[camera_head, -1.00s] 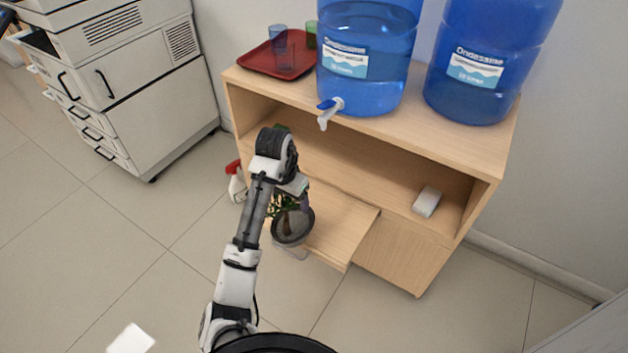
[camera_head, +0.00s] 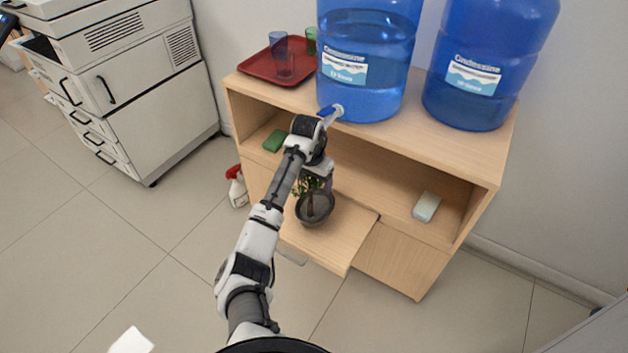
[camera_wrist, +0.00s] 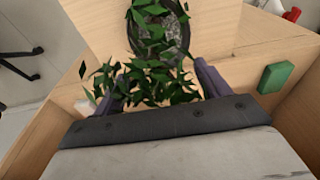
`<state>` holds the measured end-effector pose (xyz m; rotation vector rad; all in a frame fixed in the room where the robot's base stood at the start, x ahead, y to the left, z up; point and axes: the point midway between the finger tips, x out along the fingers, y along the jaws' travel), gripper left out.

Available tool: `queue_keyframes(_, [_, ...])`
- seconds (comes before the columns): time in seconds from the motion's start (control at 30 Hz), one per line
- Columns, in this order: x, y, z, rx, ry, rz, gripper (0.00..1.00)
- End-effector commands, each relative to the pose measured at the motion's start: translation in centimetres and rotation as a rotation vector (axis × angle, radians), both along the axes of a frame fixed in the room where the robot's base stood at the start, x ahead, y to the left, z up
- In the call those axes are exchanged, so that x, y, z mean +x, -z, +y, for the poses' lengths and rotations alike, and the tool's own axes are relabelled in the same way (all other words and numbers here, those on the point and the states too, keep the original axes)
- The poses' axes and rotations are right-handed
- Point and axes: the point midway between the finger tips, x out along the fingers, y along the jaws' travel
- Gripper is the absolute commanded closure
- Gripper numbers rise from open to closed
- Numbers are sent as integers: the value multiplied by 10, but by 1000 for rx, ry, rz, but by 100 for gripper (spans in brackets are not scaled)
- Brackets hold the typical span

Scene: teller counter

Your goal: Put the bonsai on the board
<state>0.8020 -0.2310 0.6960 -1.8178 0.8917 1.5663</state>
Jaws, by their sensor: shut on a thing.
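The bonsai, with green leaves and a dark grey pot (camera_head: 315,209), hangs or stands over the left part of the pull-out wooden board (camera_head: 345,235). I cannot tell whether the pot touches the board. My gripper (camera_head: 318,184) is shut on the bonsai from the cabinet side. In the wrist view the leaves (camera_wrist: 150,50) fill the space between the two purple-grey fingers of my gripper (camera_wrist: 160,80) and hide the trunk. The pot's dark rim shows beyond the leaves, with the pale board behind it.
Two blue water jugs and a red tray (camera_head: 270,68) with cups stand on top. A tap (camera_head: 331,113) juts out just above my wrist. A spray bottle (camera_head: 237,187) stands left.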

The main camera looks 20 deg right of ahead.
Motion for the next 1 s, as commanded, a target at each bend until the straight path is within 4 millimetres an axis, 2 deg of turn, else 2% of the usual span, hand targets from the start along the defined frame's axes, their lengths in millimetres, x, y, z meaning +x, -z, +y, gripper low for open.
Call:
queue_keyframes(0.1, [1,8,1,-1,0,-3,91])
queue_keyframes(0.4, [1,11,0,-2,0,-4,91])
queue_keyframes(0.43, [0,12,0,-1,0,-2,21])
queue_keyframes(0.57, [0,12,0,0,0,-1,4])
queue_keyframes(0.87, [0,10,1,0,0,-3,3])
queue_keyframes(1.0, [0,-1,1,-2,0,-4,3])
